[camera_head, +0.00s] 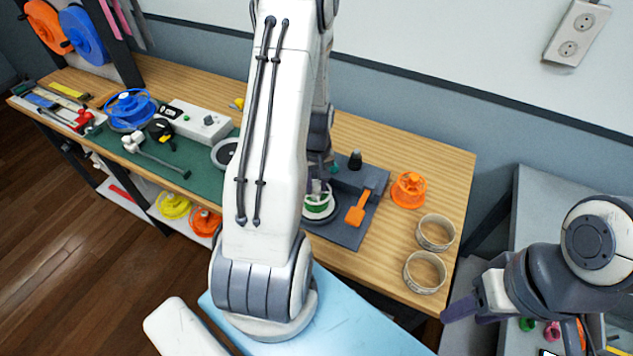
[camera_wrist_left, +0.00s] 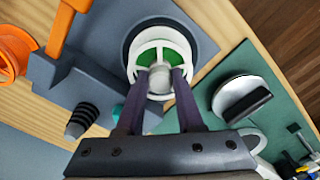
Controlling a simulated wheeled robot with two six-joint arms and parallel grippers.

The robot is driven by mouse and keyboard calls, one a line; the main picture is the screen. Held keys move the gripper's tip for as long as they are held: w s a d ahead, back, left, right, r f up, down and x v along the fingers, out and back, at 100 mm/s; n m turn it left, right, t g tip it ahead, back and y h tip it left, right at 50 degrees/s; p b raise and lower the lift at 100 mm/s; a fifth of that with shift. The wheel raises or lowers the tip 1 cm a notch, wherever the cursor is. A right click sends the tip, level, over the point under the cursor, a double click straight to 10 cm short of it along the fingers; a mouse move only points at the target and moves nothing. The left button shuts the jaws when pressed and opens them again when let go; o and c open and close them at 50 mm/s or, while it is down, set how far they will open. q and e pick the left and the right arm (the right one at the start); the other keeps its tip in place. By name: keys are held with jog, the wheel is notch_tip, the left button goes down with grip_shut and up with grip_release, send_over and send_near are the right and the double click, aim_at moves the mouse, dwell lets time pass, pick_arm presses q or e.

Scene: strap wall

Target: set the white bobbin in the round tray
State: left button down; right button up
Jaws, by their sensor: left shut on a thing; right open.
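The white bobbin (camera_wrist_left: 160,38) has green showing between its white rim and hub. My left gripper (camera_wrist_left: 160,76) is shut on its central hub. In the head view the bobbin (camera_head: 320,211) is low at the grey fixture, mostly behind my left arm. It is over a dark round disc (camera_wrist_left: 131,54); I cannot tell whether they touch. Two pale, round, shallow ring-shaped pieces (camera_head: 436,232) (camera_head: 425,272) stand at the table's right end, both empty. I cannot tell which thing is the round tray. My right gripper (camera_head: 466,302) is open and empty, off the table's right end.
The grey fixture (camera_head: 345,234) carries an orange lever (camera_head: 357,209) and a black knob (camera_head: 355,160). An orange spool (camera_head: 409,190) stands to its right. A green mat (camera_head: 165,165) with tools, a blue spool (camera_head: 131,108) and a white control box (camera_head: 197,122) fill the left side.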

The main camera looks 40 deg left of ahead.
pick_arm(q)
jog(key=c, duration=0.5)
grip_release()
jog(key=shift+c, duration=0.2)
notch_tip(320, 180, up, 12)
jog(key=b, duration=0.2)
jog(key=s+d+r+m, duration=0.15)
jog(key=d+m, duration=0.25)
jog(key=d, duration=0.5)
jog(key=d+r+m, duration=0.3)
jog(key=d, duration=0.5)
jog(key=s+d+r+m+h, duration=0.1)
jog(key=s+d+r+m, duration=0.1)
jog(key=s+d+m, duration=0.9)
jog(key=s+d, duration=0.3)
jog(key=shift+s+r+m, duration=0.25)
jog(key=shift+s+m, duration=0.15)
